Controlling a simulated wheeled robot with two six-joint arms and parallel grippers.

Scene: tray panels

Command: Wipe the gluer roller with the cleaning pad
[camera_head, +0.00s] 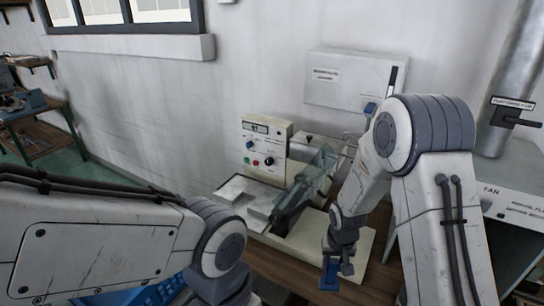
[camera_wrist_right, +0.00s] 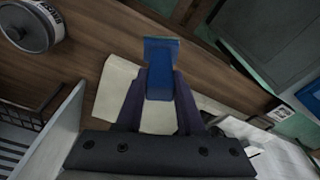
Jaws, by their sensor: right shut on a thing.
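My right gripper (camera_head: 331,272) is shut on a blue block-like thing, which I take to be the cleaning pad (camera_head: 329,278). In the right wrist view the blue pad (camera_wrist_right: 160,68) sits between the two dark fingers of the right gripper (camera_wrist_right: 160,95) and sticks out past their tips. The gluer (camera_head: 262,150) is a cream machine with a control panel, in the middle of the head view. A greenish see-through part (camera_head: 306,188) stands on it; I cannot make out the roller clearly. The pad is at the machine's front right, apart from that part. My left gripper is out of view.
The gluer stands on a wooden bench (camera_head: 375,285). A grey cabinet marked FAN (camera_head: 515,205) stands at the right, with a pipe (camera_head: 515,75) above. A wall box (camera_head: 350,80) hangs behind. In the right wrist view a round grey object (camera_wrist_right: 28,28) lies upper left.

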